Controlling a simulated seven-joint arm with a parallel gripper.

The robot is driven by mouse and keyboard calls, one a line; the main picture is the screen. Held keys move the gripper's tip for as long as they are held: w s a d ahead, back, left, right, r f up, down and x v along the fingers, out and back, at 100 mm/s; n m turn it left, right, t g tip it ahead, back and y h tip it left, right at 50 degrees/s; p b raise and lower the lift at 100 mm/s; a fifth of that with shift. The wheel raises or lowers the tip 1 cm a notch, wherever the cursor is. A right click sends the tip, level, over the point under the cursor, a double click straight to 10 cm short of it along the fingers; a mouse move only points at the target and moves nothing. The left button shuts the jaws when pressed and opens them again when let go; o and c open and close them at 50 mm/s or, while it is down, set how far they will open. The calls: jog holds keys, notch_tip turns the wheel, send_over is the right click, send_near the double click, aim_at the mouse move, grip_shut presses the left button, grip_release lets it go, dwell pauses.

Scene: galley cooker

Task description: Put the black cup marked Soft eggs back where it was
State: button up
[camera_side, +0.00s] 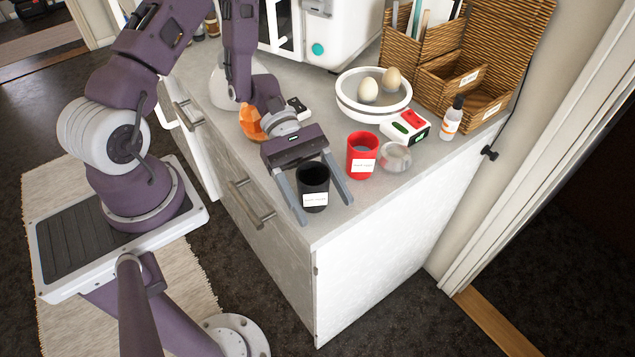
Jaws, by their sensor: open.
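The black cup (314,183) stands upright near the front corner of the grey counter, with a white label facing the camera; the label's writing is too small to read surely. My gripper (322,203) is open, with one grey finger on each side of the black cup. I cannot tell whether either finger touches it. A red cup (361,150) with a white label stands just behind and to the right of the black cup, close to my gripper's right finger.
A small clear glass bowl (395,157), a red and white device (406,128) and a bottle (453,118) stand to the right. A white bowl with eggs (372,113) is behind. An orange object (250,122) lies left of my wrist. The counter (345,220) ends close in front of the cup.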

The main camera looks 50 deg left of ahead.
aim_at(307, 172)
jog(key=v, duration=0.7)
jog(key=s+a+r+m+t+y, duration=0.1)
jog(key=s+r+m+t+y, duration=0.2)
jog(key=s+r+m+y, duration=0.2)
jog(key=s+a+r+m+t+y, duration=0.1)
jog(key=s+r+m+t+y, duration=0.3)
jog(key=r+m+y, duration=0.4)
notch_tip(307, 172, up, 7)
jog(key=s+m, duration=0.1)
jog(key=m, duration=0.2)
jog(key=shift+s+a+f+m+y, duration=0.2)
jog(key=shift+f+m+y, duration=0.1)
jog(key=shift+m, duration=0.1)
